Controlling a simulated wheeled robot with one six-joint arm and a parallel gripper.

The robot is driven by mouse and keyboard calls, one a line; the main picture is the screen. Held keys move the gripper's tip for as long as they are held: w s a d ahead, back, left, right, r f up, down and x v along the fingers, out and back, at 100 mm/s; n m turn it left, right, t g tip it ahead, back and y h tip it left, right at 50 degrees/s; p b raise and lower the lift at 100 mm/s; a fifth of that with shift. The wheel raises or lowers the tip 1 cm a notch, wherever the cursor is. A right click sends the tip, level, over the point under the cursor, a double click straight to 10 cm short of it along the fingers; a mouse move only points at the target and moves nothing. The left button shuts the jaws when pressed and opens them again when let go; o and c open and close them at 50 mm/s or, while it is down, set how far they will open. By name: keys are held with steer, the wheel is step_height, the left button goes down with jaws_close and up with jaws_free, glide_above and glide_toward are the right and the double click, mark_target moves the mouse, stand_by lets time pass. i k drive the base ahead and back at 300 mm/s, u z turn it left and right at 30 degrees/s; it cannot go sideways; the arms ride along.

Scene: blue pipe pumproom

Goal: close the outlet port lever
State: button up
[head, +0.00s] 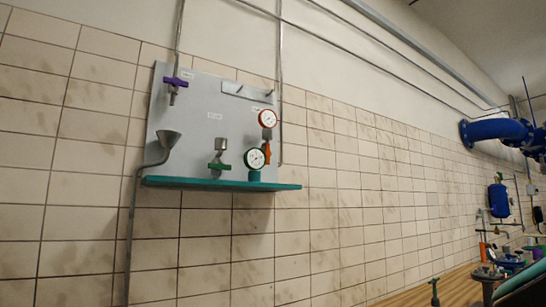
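A grey panel (205,115) with a teal shelf (225,184) hangs on the tiled wall at left of centre in the head view. A purple lever (175,82) sits on a thin vertical pipe at the panel's upper left. A green lever (219,166) sits on a small valve above the shelf. An orange-red handle (267,152) hangs below the upper gauge. The labels are too small to read, so I cannot tell which lever is the outlet port's. My gripper is not in view.
Blue pipework (496,131), a blue tank (498,200) and several valves crowd the far right. Bare tiled wall lies between.

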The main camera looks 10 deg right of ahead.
mark_target(267, 152)
steer(key=z, duration=0.35)
steer(key=i, duration=1.15)
steer(key=u, duration=0.5)
